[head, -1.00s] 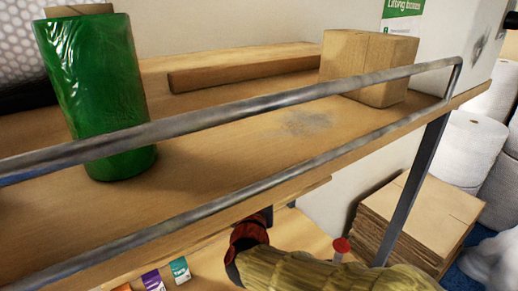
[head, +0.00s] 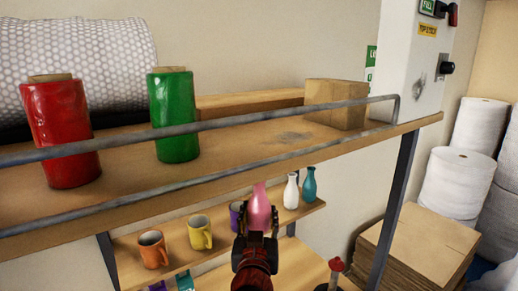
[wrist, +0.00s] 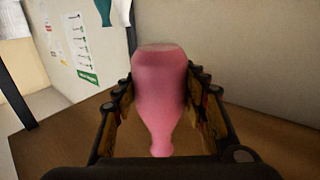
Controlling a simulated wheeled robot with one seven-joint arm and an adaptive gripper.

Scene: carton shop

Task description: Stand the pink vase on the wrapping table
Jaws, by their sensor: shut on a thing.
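The pink vase (head: 259,209) is between the fingers of my gripper (head: 257,240) in the head view, just below the front edge of the upper shelf. In the wrist view the pink vase (wrist: 160,90) fills the middle, with the dark fingers of my gripper (wrist: 160,110) shut on both its sides. The vase's narrow end points toward the bottom of the wrist picture. I cannot tell which table is the wrapping table.
The upper shelf (head: 225,160) has a metal rail and holds a red roll (head: 60,135), a green roll (head: 173,115) and a carton (head: 336,103). Below stand an orange mug (head: 153,250), a yellow mug (head: 199,233), a white vase (head: 291,192) and a teal vase (head: 309,186). Flat cardboard (head: 420,245) is stacked at right.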

